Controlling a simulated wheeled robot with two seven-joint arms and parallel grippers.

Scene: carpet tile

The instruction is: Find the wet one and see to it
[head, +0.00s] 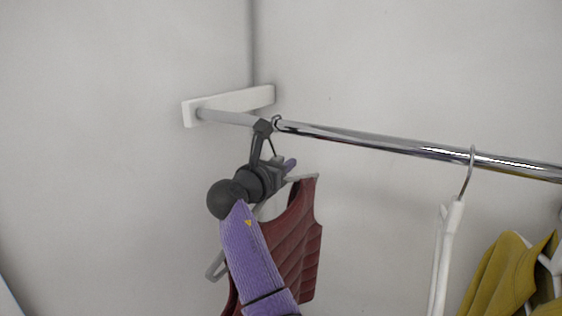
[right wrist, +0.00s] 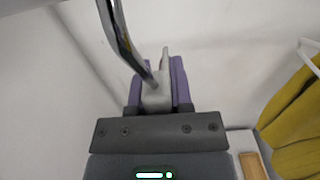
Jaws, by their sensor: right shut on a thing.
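A dark red sleeveless garment (head: 300,240) with seam lines hangs on a pale hanger (head: 216,268) near the left end of the chrome rail (head: 400,146). My right gripper (head: 282,166) is at the top of this hanger, just under the rail. In the right wrist view its purple fingers (right wrist: 158,90) are shut on the pale hanger neck (right wrist: 156,96), with the metal hook running up. The hook appears to be at the rail, partly hidden by my gripper. My arm covers part of the red garment. No wetness shows. My left gripper is not in view.
An empty white hanger (head: 449,240) hangs further right on the rail. A mustard yellow garment (head: 500,278) hangs at the right edge. A white bracket (head: 240,99) holds the rail's left end near the wall corner. Rail between the red garment and empty hanger is free.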

